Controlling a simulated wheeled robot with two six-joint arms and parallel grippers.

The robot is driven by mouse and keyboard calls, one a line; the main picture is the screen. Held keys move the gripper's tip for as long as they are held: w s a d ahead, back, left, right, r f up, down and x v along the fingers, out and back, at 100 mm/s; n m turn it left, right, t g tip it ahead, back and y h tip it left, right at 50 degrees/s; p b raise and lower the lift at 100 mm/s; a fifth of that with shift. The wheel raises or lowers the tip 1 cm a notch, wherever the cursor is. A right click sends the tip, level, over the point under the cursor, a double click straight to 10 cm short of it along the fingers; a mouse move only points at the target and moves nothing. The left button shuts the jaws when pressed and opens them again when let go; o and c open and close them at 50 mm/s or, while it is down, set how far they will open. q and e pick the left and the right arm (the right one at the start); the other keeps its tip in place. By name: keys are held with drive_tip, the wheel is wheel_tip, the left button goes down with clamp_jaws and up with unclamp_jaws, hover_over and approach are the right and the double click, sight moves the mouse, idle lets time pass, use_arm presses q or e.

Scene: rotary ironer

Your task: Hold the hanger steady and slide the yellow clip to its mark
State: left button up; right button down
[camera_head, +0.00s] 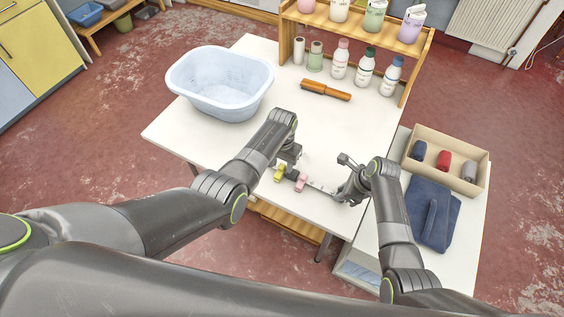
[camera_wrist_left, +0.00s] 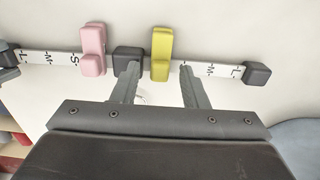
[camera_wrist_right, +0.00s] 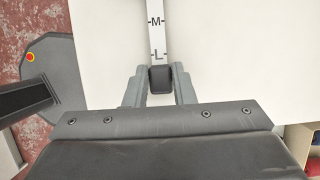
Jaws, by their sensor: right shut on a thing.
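The hanger is a white bar (camera_wrist_left: 45,57) marked L, M and S, with a dark middle block (camera_wrist_left: 128,60) and dark end blocks. The yellow clip (camera_wrist_left: 162,54) sits on the bar beside the middle block; it also shows in the head view (camera_head: 280,172). An M and an L show on the bar beyond it, the M close to a finger. My right gripper (camera_wrist_right: 160,76) is shut on the hanger's end block (camera_wrist_right: 161,80) by an L.
The white table (camera_head: 190,135) holds a pale blue basin (camera_head: 222,85), an orange-brown handled tool (camera_head: 326,91) and several bottles under a wooden shelf (camera_head: 360,25). At right, a side table has a box (camera_head: 415,132) of rolled cloths and folded blue fabric (camera_head: 428,215).

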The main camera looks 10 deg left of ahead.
use_arm(q)
clamp_jaws()
idle(0.3)
drive_tip(key=shift+a, duration=0.1)
drive_tip(key=w+a, duration=0.1)
drive_tip(key=a, duration=0.2)
drive_tip(key=w+a, duration=0.1)
drive_tip(key=a, duration=0.2)
drive_tip(key=w+a, duration=0.1)
drive_tip(key=a, duration=0.2)
drive_tip(key=shift+a, duration=0.2)
unclamp_jaws()
drive_tip(key=shift+w+r, duration=0.1)
drive_tip(key=shift+r, duration=0.05)
